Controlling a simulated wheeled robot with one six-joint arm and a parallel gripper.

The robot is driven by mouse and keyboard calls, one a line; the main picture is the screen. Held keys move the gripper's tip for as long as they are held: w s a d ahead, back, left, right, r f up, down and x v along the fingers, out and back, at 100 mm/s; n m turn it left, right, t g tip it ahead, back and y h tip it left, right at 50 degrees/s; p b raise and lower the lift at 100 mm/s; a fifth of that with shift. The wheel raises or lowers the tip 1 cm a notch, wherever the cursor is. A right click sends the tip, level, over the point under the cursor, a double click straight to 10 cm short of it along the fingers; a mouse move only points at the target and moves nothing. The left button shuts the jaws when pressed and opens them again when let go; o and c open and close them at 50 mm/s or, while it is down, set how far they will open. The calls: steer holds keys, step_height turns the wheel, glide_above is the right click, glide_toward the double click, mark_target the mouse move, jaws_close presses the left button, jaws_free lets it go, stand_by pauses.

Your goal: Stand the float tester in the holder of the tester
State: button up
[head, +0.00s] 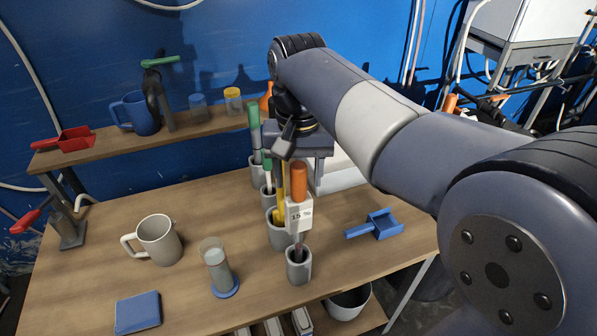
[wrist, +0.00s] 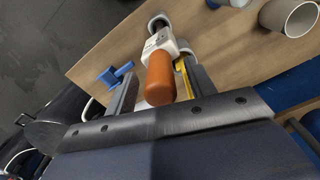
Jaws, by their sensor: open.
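The float tester (head: 299,212) appears to be the upright tool with an orange handle and a white labelled body. Its dark lower end is at the mouth of a grey cup-shaped holder (head: 298,270), and seems to be inside it. In the wrist view the float tester's orange handle (wrist: 160,80) lies between the two fingers of my gripper (wrist: 160,72), with a gap on each side. My gripper is open. In the head view its fingers are partly hidden above and behind the handle. The holder also shows at the top of the wrist view (wrist: 157,22).
More grey holders with green- and yellow-handled tools stand close behind. A measuring cylinder (head: 217,266), a beige mug (head: 159,240) and a blue box (head: 138,312) are to the left. A shelf (head: 140,144) runs behind.

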step_height(320, 180, up, 11)
steer(key=shift+f+p, duration=0.1)
steer(key=shift+p, duration=0.2)
stand_by(0.7)
step_height(320, 180, down, 11)
steer(key=shift+b, duration=0.3)
steer(key=shift+r+p, duration=0.6)
steer(key=shift+r, duration=0.45)
steer(key=shift+f, duration=0.1)
